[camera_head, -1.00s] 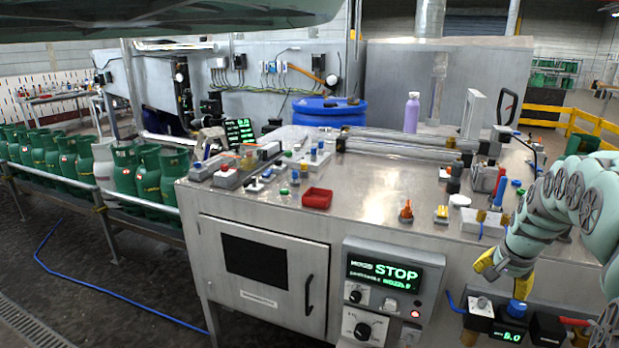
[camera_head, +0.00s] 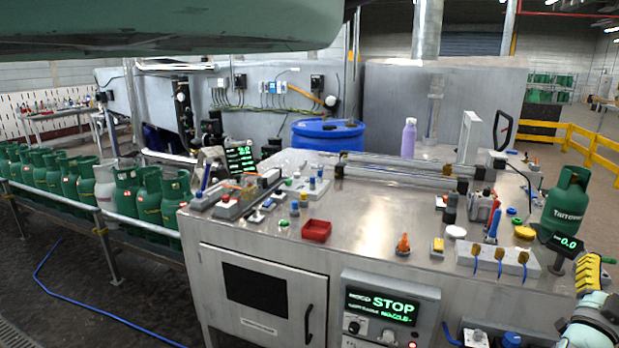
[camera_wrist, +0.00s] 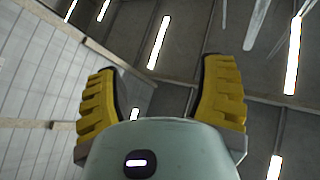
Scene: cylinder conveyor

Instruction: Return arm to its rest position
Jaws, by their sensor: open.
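My gripper (camera_head: 592,274) is at the lower right edge of the head view, beside the front right corner of the steel workbench (camera_head: 375,212). Its yellow fingers point upward. In the wrist view my gripper (camera_wrist: 162,95) has its two yellow ribbed fingers spread wide apart with nothing between them. Behind them are only the ceiling, its strip lights and a pale wall. Most of my arm is outside the head view.
A green gas cylinder (camera_head: 567,203) stands on the right of the bench near a small display (camera_head: 566,244). More cylinders (camera_head: 122,194) line the conveyor at left. A blue drum (camera_head: 327,135) stands behind.

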